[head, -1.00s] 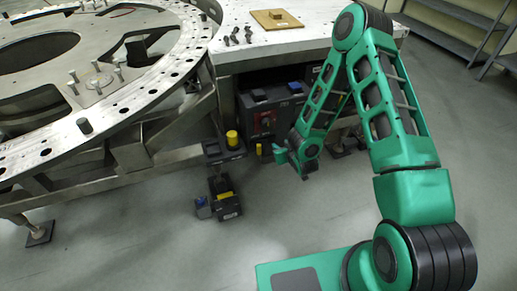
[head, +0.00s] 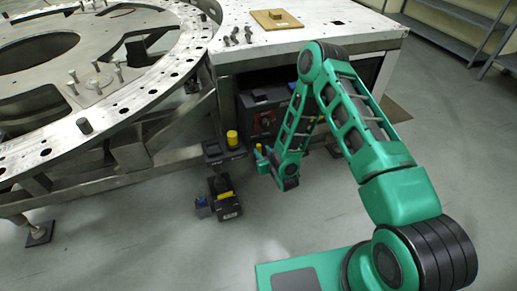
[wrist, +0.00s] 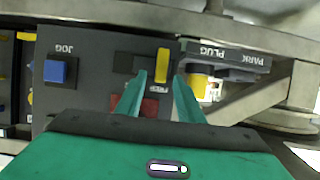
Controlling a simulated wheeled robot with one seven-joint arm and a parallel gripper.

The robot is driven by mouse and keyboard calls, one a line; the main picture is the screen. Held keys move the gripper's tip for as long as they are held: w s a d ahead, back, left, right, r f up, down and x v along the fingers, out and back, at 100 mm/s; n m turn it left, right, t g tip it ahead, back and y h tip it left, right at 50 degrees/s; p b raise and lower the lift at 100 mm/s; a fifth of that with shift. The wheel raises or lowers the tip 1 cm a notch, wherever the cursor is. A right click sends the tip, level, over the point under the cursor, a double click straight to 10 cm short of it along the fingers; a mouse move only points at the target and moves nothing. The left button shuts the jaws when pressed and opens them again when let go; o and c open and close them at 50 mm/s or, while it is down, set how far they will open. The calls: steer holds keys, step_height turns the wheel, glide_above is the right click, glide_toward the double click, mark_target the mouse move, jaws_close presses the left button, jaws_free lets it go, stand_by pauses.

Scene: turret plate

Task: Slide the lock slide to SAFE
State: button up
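The lock slide looks to be the yellow tab (wrist: 162,62) in a dark slot on the grey control panel (wrist: 95,75) in the wrist view. The tab stands upright in the picture, at the right end of the slot. My gripper (wrist: 161,76) is open, with one green fingertip on each side of the tab's near end; I cannot tell whether they touch it. No SAFE mark is readable. In the head view my gripper (head: 261,159) is low in front of the dark cabinet (head: 262,112).
A blue JOG button (wrist: 60,70) is left on the panel. A PARK PLUG holder (wrist: 222,62) with a yellow plug (wrist: 198,84) stands close right of my fingers. A black and yellow unit (head: 224,203) lies on the floor.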

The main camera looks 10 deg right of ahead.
mark_target(260, 148)
steer(key=shift+x, duration=2.75)
